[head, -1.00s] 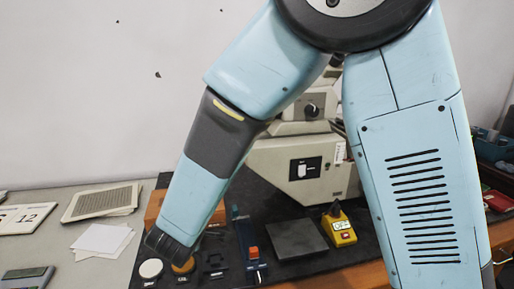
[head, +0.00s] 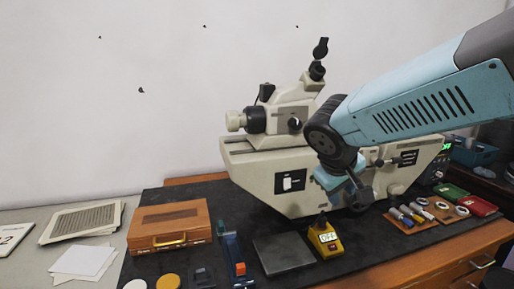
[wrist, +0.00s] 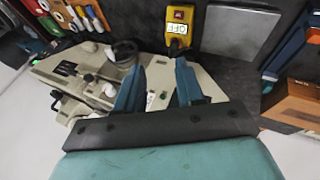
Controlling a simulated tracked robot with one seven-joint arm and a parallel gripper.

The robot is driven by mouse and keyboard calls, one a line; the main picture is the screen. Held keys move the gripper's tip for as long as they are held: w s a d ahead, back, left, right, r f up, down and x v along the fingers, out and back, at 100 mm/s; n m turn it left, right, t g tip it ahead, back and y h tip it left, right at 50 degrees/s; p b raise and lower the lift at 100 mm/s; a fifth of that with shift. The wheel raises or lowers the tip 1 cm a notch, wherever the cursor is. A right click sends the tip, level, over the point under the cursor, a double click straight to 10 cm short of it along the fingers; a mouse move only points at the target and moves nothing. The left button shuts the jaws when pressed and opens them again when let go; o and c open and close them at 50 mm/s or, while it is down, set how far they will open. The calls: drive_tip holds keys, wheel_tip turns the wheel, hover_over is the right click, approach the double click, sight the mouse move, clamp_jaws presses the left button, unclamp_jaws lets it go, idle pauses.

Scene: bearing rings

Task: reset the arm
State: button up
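My blue arm comes in from the upper right in the head view. My gripper (head: 343,187) hangs below its dark wrist joint, in front of the beige measuring machine (head: 262,180), and hides part of its right half. In the wrist view, the two blue fingers of my gripper (wrist: 159,84) stand apart with nothing held between them. The beige machine (wrist: 207,85) lies behind them in that view. I cannot tell the exact distance between the fingers and the machine.
A yellow switch box (head: 325,243) marked OFF and a dark plate (head: 283,253) lie on the black mat. An orange case (head: 168,227) stands left. Rings and tools on a wooden board (head: 422,217) and red and green cases (head: 476,206) lie right. Air at upper left is clear.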

drive_tip(key=s+d+r+m+y, duration=0.3)
drive_tip(key=s+d+r+m, duration=0.1)
drive_tip(key=s, duration=0.5)
drive_tip(key=shift+s+d+m+t+y, duration=0.3)
drive_tip(key=shift+s+m, duration=0.05)
drive_tip(key=shift+m, duration=0.05)
idle(0.4)
